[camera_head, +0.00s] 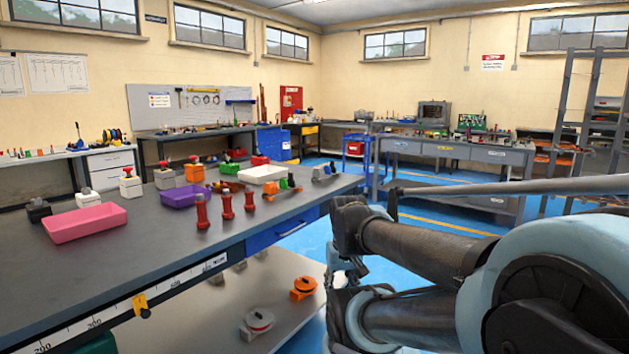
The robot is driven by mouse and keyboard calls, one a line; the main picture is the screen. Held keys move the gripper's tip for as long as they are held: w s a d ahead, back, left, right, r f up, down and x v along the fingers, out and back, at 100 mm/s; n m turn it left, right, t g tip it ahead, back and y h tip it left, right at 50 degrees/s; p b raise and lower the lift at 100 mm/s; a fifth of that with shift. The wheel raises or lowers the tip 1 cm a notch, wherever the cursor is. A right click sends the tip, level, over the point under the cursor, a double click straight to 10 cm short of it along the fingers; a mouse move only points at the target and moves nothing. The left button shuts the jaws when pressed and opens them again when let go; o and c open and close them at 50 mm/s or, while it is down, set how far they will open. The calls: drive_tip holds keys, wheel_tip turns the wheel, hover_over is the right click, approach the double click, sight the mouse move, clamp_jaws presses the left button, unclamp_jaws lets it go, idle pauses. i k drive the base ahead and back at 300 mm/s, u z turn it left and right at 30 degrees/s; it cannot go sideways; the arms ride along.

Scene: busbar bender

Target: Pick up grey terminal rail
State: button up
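A small grey piece (324,172) that looks like the grey terminal rail lies near the right end of the long dark workbench (130,262). It is small in this view and its details are hard to make out. Just left of it lies a similar rail piece with orange and green parts (284,188). My arm comes in from the right and ends beyond the bench's right edge, apart from the grey piece. My gripper cannot be made out clearly among the dark arm parts, and I see nothing held.
The bench also holds a pink tray (85,224), a purple bin (184,196), a white tray (262,174) and several red insulator-like posts (227,206). Two reels, one orange (303,289), sit on the lower shelf. Blue floor lies open behind my arm.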

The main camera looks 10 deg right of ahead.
sight(318, 173)
drive_tip(key=u, duration=0.15)
drive_tip(key=k, duration=0.4)
drive_tip(key=z, duration=1)
drive_tip(key=i, duration=1.65)
drive_tip(key=u, duration=0.6)
